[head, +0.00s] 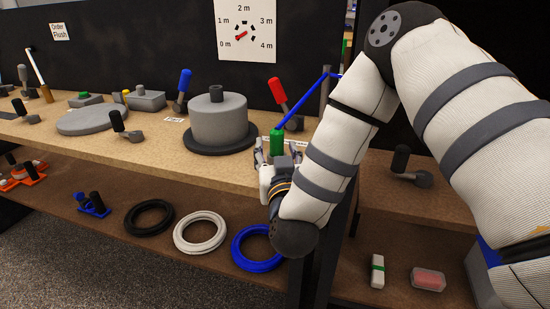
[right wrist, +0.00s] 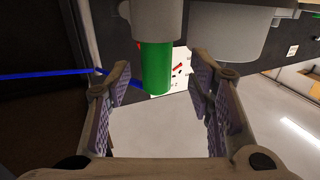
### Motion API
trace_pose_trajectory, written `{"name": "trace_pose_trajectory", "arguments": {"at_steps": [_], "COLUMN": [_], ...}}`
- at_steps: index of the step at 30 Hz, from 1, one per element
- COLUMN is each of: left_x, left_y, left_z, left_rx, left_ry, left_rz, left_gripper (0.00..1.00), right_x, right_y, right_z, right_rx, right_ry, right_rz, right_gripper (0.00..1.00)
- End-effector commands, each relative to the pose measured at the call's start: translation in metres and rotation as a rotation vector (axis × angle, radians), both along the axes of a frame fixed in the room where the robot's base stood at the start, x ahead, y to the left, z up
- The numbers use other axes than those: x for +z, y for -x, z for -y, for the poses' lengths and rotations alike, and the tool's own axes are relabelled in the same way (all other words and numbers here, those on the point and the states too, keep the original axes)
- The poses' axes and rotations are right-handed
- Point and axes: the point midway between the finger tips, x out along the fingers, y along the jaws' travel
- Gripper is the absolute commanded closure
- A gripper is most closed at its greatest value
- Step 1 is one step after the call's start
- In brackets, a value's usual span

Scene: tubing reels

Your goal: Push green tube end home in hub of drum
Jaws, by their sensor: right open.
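The green tube end (head: 276,143) stands upright near the bench's front right corner, with a blue tube (head: 303,101) running from it up to the right. In the right wrist view the green piece (right wrist: 156,66) lies between my open fingers, with gaps on both sides. A grey cylindrical part (right wrist: 157,18) meets its upper end in that view. My right gripper (head: 274,158) is open around the green piece. The grey drum (head: 219,122) with its raised hub (head: 216,93) stands left of the gripper on a dark round base. My left gripper is out of view.
A flat grey disc (head: 92,121) lies to the left. Black, white (head: 200,232) and blue (head: 257,248) tubing coils lie on the lower shelf.

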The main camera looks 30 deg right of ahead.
Motion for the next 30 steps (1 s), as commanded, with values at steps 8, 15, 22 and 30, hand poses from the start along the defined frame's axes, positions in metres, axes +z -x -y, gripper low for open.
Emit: {"name": "trace_pose_trajectory", "arguments": {"at_steps": [8,15,22,30], "left_x": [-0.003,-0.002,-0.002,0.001], "left_y": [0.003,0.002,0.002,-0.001], "left_z": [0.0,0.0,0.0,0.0], "left_rx": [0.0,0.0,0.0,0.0], "left_ry": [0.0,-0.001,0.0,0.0], "left_rz": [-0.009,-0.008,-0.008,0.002], "left_gripper": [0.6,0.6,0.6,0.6], "right_x": [0.0,0.001,0.001,0.012], "right_y": [-0.031,-0.031,-0.031,-0.031], "right_z": [0.021,0.02,0.02,0.02], "right_rx": [-0.001,0.0,-0.001,-0.001], "right_ry": [0.0,0.0,0.0,0.0], "right_rz": [0.001,0.001,0.001,0.006], "right_gripper": [0.52,0.68,1.0,1.0]}}
